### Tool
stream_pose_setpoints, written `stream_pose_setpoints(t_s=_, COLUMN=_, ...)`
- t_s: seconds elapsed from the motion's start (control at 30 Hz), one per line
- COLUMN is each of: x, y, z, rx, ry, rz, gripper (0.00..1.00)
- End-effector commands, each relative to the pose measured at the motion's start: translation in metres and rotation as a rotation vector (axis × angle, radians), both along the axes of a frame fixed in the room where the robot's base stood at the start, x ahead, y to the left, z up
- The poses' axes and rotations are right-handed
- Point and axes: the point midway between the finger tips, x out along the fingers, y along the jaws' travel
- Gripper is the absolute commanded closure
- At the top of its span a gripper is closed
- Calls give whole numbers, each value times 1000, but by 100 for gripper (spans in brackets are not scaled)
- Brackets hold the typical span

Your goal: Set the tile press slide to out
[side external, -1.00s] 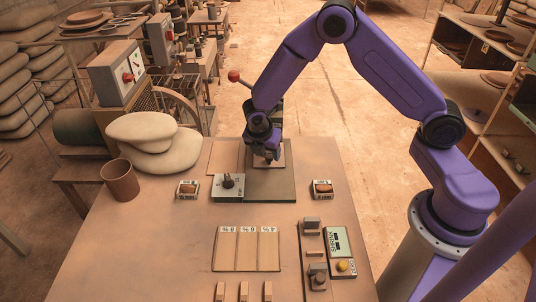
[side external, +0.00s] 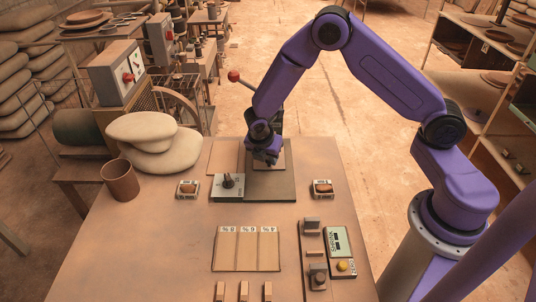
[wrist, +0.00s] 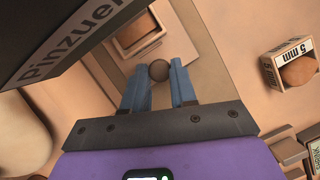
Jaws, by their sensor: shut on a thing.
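The tile press stands at the far edge of the table, with a dark base plate (side external: 270,190) and a lever with a red ball (side external: 234,76). Its tan slide plate (side external: 288,158) shows partly behind my gripper (side external: 264,160). In the wrist view my gripper (wrist: 158,75) has its two blue fingers shut on a round brown knob (wrist: 158,70), one finger on each side. The knob sits over a tan plate. The press's dark body (wrist: 60,55) fills the upper left there. My gripper hides much of the slide in the side view.
A labelled dial block (side external: 228,187) stands at the base plate's left front. Small labelled boxes flank it at left (side external: 187,189) and right (side external: 322,189). Nearer are a board with labelled strips (side external: 246,250) and a yellow-button box (side external: 343,266). Stones (side external: 150,145) and a cup (side external: 120,180) stand left.

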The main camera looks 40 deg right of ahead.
Motion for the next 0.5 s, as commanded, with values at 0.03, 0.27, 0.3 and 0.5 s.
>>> stream_pose_setpoints(t_s=0.03, x=-7, y=9, z=0, rx=-2, ry=2, rz=7, gripper=100)
stream_pose_setpoints(t_s=0.27, x=-49, y=50, z=1, rx=-2, ry=2, rz=9, gripper=100)
stream_pose_setpoints(t_s=0.3, x=-55, y=56, z=1, rx=-2, ry=2, rz=9, gripper=100)
stream_pose_setpoints(t_s=0.5, x=-71, y=72, z=0, rx=-1, ry=0, rz=3, gripper=100)
